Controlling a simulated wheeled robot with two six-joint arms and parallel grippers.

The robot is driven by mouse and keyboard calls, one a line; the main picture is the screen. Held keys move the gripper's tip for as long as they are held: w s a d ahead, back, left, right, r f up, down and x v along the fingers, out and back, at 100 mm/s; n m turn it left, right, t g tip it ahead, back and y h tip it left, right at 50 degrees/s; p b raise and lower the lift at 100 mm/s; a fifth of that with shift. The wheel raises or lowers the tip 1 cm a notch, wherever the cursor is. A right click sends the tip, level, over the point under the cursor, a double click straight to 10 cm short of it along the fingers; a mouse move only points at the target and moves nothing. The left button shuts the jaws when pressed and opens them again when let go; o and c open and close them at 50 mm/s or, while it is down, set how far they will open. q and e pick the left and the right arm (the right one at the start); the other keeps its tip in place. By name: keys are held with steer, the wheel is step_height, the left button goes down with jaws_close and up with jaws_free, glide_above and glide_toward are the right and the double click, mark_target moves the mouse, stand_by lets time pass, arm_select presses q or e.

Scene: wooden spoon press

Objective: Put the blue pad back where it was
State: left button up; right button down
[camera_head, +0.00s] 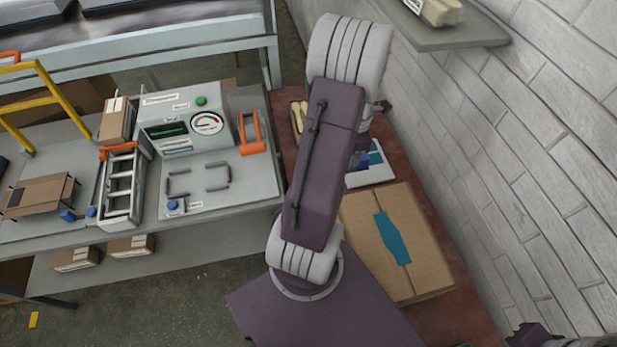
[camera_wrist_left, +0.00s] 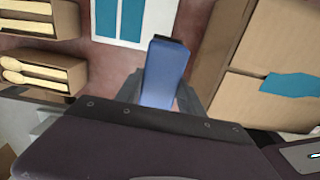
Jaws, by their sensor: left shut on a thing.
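In the left wrist view the blue pad (camera_wrist_left: 165,72) stands up between the fingers of my left gripper (camera_wrist_left: 160,95), which is shut on it. Its far end has a dark edge. In the head view my left arm crosses the middle and hides the pad and the fingers. The grey bench plate (camera_head: 250,180) at the left carries dark corner brackets (camera_head: 178,185) around an empty patch. A dark part at the bottom right edge may be my right gripper (camera_head: 530,336); its jaws cannot be made out.
A cardboard box (camera_head: 420,245) with blue tape and a white sheet with blue panels (camera_head: 372,172) lie on the reddish surface. Trays of wooden spoons (camera_wrist_left: 40,72) lie at the left in the wrist view. A gauge box (camera_head: 185,125) and orange handle (camera_head: 252,135) stand on the bench.

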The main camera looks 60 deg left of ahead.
arm_select(q)
steer(key=shift+s+a+f, duration=0.1)
steer(key=shift+s+a, duration=0.25)
steer(key=shift+a, duration=0.05)
steer(key=s+a+f, duration=0.2)
steer(key=a, duration=0.1)
steer(key=s+a+f, duration=0.2)
steer(key=a, duration=0.1)
steer(key=s+a+f, duration=0.1)
steer(key=a+f, duration=0.2)
steer(key=a, duration=0.1)
steer(key=shift+s, duration=0.4)
steer(key=shift+f, duration=2.15)
steer(key=o, duration=1.2)
step_height(320, 180, up, 12)
steer(key=shift+r+p, duration=0.2)
steer(key=shift+p, duration=0.1)
